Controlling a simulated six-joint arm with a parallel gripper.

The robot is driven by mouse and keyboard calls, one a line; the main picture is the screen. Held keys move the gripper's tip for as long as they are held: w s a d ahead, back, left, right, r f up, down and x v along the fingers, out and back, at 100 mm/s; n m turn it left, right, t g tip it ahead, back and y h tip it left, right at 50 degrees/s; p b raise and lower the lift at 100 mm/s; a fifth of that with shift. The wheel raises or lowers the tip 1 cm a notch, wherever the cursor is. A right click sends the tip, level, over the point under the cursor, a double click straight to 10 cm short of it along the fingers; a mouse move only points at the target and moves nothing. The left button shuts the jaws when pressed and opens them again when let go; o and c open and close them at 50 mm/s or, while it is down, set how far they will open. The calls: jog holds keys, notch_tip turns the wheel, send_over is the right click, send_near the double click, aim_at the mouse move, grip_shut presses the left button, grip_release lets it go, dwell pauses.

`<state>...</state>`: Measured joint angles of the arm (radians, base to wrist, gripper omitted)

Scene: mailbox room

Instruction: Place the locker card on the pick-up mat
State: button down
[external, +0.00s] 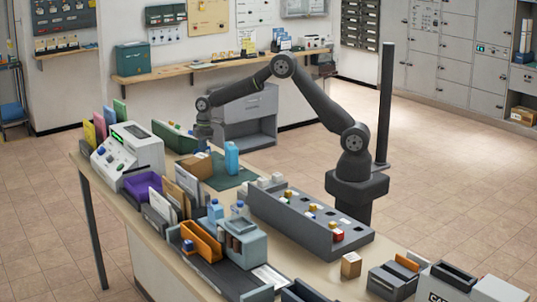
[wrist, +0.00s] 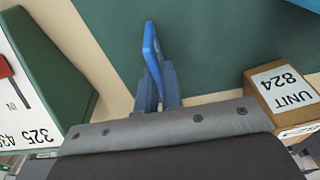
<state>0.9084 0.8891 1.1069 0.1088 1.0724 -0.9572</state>
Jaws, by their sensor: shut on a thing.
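My gripper (wrist: 158,85) points down over the far left of the counter; in the external view (external: 204,143) its fingertips are hard to make out. It is shut on a thin blue piece, seen nearly edge-on, which looks like the locker card (wrist: 151,42). No print on it can be read. The dark green pick-up mat (wrist: 225,45) lies just beyond the fingers in the wrist view. In the external view the mat (external: 245,174) is right of the gripper, partly hidden. Whether the card touches anything below cannot be told.
A brown "UNIT 824" box (wrist: 288,95) stands close on one side of the gripper, a green-and-white numbered box (wrist: 30,90) on the other. A light blue upright item (external: 232,158) stands at the mat. A grey slotted rack (external: 300,222) lies to the right.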

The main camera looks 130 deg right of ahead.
jog(key=c, duration=1.6)
grip_release()
jog(key=r, duration=0.4)
jog(key=s+r, duration=0.1)
jog(key=r, duration=0.7)
jog(key=shift+s, duration=0.25)
jog(key=f, duration=0.4)
jog(key=w+f, duration=0.1)
jog(key=f, duration=0.6)
jog(key=shift+w+f, duration=0.3)
jog(key=shift+f, duration=0.05)
jog(key=shift+r, duration=1.75)
jog(key=shift+f, duration=0.1)
